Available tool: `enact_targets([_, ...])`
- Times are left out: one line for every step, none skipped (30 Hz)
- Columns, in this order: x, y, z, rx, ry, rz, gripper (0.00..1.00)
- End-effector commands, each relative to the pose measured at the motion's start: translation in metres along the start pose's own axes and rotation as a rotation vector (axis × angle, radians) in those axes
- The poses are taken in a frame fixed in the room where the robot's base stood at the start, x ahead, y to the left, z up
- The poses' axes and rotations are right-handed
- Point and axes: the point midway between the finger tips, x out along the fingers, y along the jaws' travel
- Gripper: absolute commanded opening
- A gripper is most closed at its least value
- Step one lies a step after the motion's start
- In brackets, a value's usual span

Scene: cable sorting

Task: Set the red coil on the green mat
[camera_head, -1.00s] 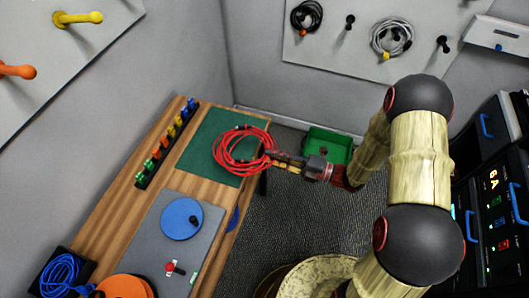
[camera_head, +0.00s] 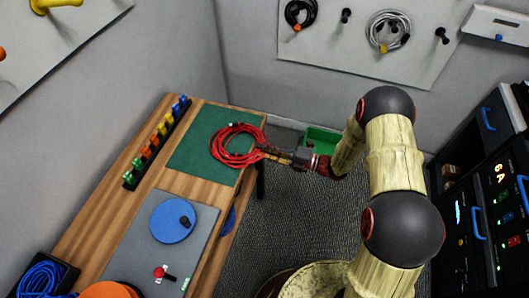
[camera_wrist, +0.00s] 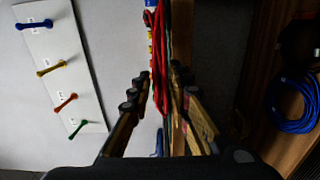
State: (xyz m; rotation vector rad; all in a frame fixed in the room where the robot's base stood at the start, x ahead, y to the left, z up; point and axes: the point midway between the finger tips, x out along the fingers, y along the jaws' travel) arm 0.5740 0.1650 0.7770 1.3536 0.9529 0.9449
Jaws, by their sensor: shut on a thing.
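The red coil (camera_head: 232,152) is a bundle of looped red cable with dark ties. It is over the right part of the green mat (camera_head: 192,150), its right side reaching past the mat's right edge. My gripper (camera_head: 268,151) is shut on the coil's right side, coming in from the right. In the wrist view the red coil (camera_wrist: 160,50) shows nearly edge-on between my fingers (camera_wrist: 161,85), close beside a thin green strip of mat. I cannot tell whether the coil touches the mat.
A rack of coloured clips (camera_head: 157,140) stands left of the mat. A grey panel with a blue disc (camera_head: 172,220) lies nearer on the wooden table (camera_head: 108,220). A blue coil sits in a black tray (camera_head: 68,272). A green bin (camera_head: 322,140) is on the floor behind my gripper.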

Motion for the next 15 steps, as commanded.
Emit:
enact_targets([0.0, 0.0004, 0.0007, -0.002, 0.0, 0.002, 0.0])
enact_targets([0.0, 0.0011, 0.0007, -0.002, 0.0, 0.002, 0.0])
enact_targets([0.0, 0.0017, 0.0007, -0.002, 0.0, 0.002, 0.0])
enact_targets([0.0, 0.0019, 0.0006, -0.002, 0.0, 0.002, 0.0])
enact_targets([0.0, 0.002, 0.0006, -0.002, 0.0, 0.002, 0.0])
enact_targets([0.0, 0.002, 0.0006, -0.002, 0.0, 0.002, 0.0])
enact_targets([0.0, 0.0017, 0.0005, -0.002, 0.0, 0.002, 0.0])
enact_targets([0.0, 0.0011, 0.0004, -0.001, 0.0, 0.002, 0.0])
enact_targets([0.0, -0.0002, 0.0004, -0.001, 0.0, 0.002, 0.0])
enact_targets([-0.0001, -0.0011, 0.0001, 0.0, 0.0, 0.001, 0.2])
enact_targets([-0.0001, -0.0007, 0.0002, -0.001, 0.0, 0.001, 0.21])
enact_targets([-0.0001, -0.0007, 0.0001, -0.001, 0.0, 0.001, 0.24])
enact_targets([-0.0001, -0.0006, 0.0001, -0.001, 0.0, 0.001, 0.25])
enact_targets([-0.0001, -0.0006, 0.0001, -0.001, 0.0, 0.001, 0.27])
enact_targets([-0.0001, -0.0006, 0.0001, -0.001, 0.0, 0.001, 0.29])
